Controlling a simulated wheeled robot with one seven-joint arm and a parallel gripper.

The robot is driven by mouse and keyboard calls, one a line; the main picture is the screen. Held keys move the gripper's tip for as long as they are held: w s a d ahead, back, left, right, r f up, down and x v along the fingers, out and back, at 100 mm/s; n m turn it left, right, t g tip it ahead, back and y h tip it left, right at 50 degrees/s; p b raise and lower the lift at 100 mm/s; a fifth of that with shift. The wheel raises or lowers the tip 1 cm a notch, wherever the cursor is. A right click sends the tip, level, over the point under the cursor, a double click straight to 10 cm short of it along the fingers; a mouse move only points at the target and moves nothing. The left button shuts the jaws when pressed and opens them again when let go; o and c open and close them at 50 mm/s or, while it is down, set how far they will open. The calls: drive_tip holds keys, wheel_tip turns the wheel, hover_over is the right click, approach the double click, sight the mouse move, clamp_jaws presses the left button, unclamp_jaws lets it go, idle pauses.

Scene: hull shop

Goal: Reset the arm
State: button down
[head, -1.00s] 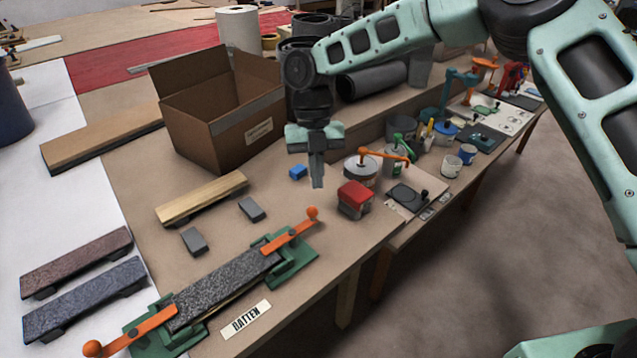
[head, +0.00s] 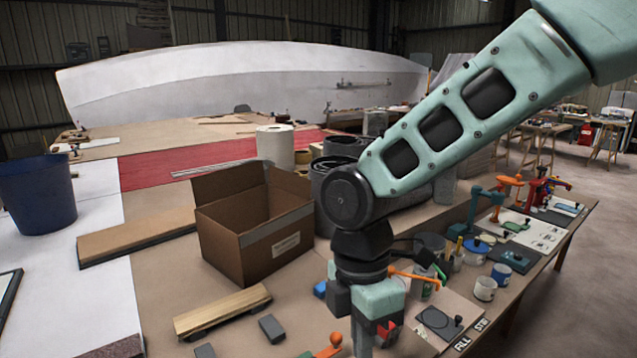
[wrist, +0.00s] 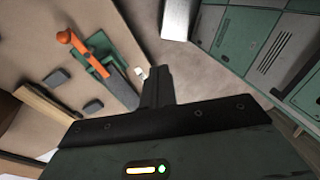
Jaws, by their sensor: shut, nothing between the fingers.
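My gripper (head: 362,338) points down over the front part of the bench in the head view, its fingers together and empty. In the wrist view my gripper (wrist: 158,85) shows as one dark closed pair of fingers. The forearm reaches in from the upper right.
An open cardboard box (head: 255,232) stands left of the arm. A wooden block (head: 222,311) and grey blocks (head: 271,328) lie in front of it. An orange-handled clamp (wrist: 85,52) shows below the wrist. Cups and tins (head: 485,289) stand at right.

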drive_tip(key=s+d+m+t, duration=0.1)
drive_tip(key=s+d+m, duration=0.3)
drive_tip(key=s+m, duration=0.2)
drive_tip(key=s+d+r+m+t+y, duration=0.1)
drive_tip(key=s+d+m, duration=0.3)
drive_tip(key=s+m, duration=0.2)
drive_tip(key=m, duration=0.2)
drive_tip(key=shift+s+r+m, duration=0.2)
drive_tip(key=shift+r+m, duration=0.05)
drive_tip(key=shift+m, duration=0.15)
drive_tip(key=shift+d, duration=0.1)
